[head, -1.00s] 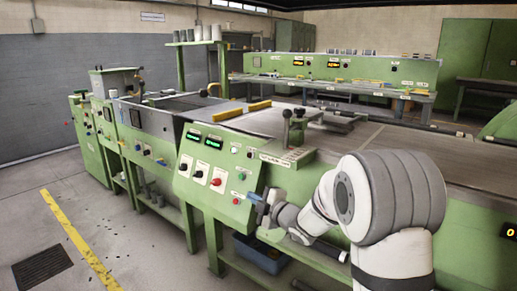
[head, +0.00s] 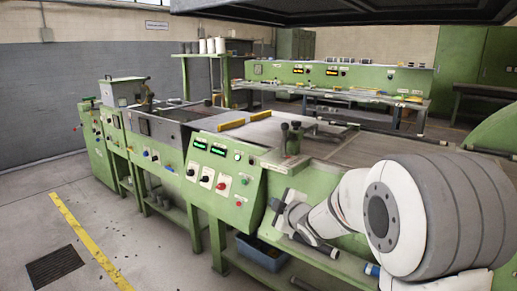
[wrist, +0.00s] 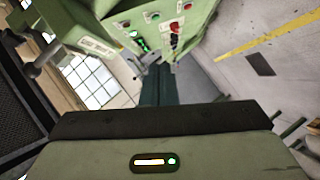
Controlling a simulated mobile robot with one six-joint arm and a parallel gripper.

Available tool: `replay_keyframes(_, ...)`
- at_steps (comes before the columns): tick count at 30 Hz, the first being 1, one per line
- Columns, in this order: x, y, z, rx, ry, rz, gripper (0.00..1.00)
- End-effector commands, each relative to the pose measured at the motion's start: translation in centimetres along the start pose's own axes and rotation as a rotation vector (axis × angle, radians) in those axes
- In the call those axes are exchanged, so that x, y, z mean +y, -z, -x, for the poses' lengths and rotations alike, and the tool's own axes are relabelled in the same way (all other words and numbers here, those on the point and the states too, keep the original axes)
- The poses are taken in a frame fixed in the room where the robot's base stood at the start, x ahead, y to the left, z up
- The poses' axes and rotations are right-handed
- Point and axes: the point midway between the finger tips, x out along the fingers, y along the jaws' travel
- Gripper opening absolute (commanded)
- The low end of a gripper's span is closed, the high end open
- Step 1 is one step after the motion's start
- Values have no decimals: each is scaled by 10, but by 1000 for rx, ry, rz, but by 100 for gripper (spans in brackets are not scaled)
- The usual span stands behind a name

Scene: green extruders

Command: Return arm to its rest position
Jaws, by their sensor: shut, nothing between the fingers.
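My white and grey arm reaches in from the right of the head view, its large rounded joint close to the camera. My gripper (head: 277,205) is at the arm's far end, just right of the green control panel (head: 222,178) and in front of the machine's green side. I cannot tell whether it touches the machine. In the wrist view the dark fingers of my gripper (wrist: 158,72) stand together with nothing held between them. The panel with its lit green displays and knobs (wrist: 150,35) shows beyond them.
The long green extruder (head: 330,190) runs across the middle. A lever stand (head: 291,140) rises from its top near my arm. A blue bin (head: 262,252) sits underneath. A dark overhead structure (head: 340,10) crosses the top. Floor at the left, with a yellow line (head: 88,240), is free.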

Motion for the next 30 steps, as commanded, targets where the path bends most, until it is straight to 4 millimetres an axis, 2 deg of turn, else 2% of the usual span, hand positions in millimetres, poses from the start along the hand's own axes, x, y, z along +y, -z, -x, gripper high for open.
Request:
replay_keyframes(1,18,4,15,-45,3,-35,0)
replay_keyframes(5,42,-2,57,-202,25,-169,0)
replay_keyframes(8,62,-3,107,-360,47,-323,0)
replay_keyframes(10,71,-3,149,-481,65,-449,0)
replay_keyframes(14,71,7,227,-689,118,-691,0)
replay_keyframes(15,69,12,252,-752,135,-768,0)
replay_keyframes(18,59,28,307,-890,180,-942,0)
replay_keyframes(21,48,46,350,-998,225,-1078,0)
replay_keyframes(25,35,61,384,-1087,270,-1184,0)
replay_keyframes(30,27,67,394,-1120,289,-1219,0)
